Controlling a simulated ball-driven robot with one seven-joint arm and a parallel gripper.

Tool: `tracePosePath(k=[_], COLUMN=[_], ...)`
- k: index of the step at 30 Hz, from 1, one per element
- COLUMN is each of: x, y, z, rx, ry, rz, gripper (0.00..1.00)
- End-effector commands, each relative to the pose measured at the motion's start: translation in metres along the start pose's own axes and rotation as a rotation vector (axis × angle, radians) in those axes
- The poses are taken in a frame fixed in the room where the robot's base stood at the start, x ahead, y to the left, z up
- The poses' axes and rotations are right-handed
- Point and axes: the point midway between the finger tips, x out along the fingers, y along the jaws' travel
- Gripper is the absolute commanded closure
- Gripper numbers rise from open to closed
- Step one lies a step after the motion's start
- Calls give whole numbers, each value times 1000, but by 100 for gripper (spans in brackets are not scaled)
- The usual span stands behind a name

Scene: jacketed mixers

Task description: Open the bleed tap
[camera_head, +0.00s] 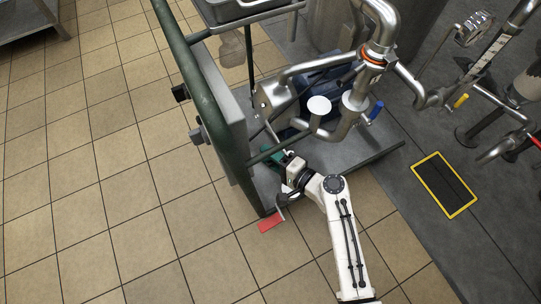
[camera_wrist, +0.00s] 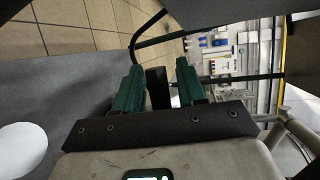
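I cannot tell which fitting is the bleed tap. On the steel pipework in the head view I see a blue lever handle (camera_head: 376,110), a yellow handle (camera_head: 461,100) and a red handle (camera_head: 537,142) at the right edge. My gripper (camera_head: 272,156) is low beside the dark green frame post, left of and below the blue handle. In the wrist view its two green fingers (camera_wrist: 160,78) stand apart. A black block (camera_wrist: 157,88) shows between them; it seems to lie beyond the fingers, and I see no clear grip on it. None of the coloured handles shows clearly there.
A dark green frame (camera_head: 201,85) with a grey panel stands left of my gripper. A white disc (camera_head: 318,104) sits on the pipework above it. A red plate (camera_head: 270,222) is near the floor. A yellow-edged dark mat (camera_head: 444,185) lies right. Tiled floor at left is clear.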

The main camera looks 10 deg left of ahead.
Motion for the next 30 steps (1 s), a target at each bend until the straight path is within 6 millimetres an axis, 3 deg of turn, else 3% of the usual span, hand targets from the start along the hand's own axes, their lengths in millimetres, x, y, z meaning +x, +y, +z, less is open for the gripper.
tracePosePath(k=[12, 30], x=[0, 0], y=[0, 2], z=[0, -2], rx=[0, -4], ry=[0, -20], rz=[0, 2], gripper=[100, 100])
